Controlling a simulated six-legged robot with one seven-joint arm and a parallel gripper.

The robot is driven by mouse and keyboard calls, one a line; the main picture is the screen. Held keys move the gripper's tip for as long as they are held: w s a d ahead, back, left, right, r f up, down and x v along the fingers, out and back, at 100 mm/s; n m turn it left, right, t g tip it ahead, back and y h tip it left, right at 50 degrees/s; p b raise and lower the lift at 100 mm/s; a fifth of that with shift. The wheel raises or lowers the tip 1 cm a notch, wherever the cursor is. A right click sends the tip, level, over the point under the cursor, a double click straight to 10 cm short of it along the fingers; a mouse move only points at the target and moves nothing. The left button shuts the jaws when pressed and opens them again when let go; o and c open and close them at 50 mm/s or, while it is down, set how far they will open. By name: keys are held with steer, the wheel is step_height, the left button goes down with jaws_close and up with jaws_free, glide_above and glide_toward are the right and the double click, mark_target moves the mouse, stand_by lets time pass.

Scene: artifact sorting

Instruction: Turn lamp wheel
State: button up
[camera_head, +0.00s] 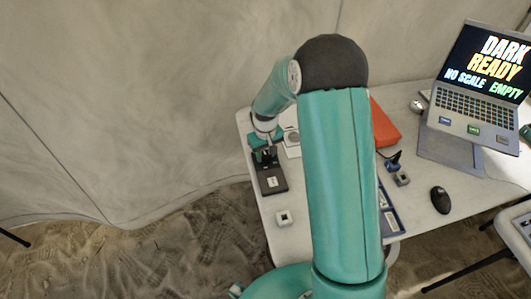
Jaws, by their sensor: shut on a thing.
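A small dark device (273,182) with a white label stands at the left end of the white table. My gripper (266,157) points down at the far end of this device and is shut on a small part there, which looks like the lamp wheel. The wheel itself is mostly hidden by the fingers and too small to make out. I cannot tell how far it is turned.
My arm covers the table's middle. An orange-red case (384,126), a laptop reading "DARK READY NO SCALE EMPTY" (480,85) and a black mouse (440,200) are right. A fabric wall rises behind.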

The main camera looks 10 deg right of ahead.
steer(key=m, duration=0.7)
steer(key=shift+r, duration=0.1)
steer(key=m, duration=1.8)
stand_by(0.4)
steer(key=o, duration=1)
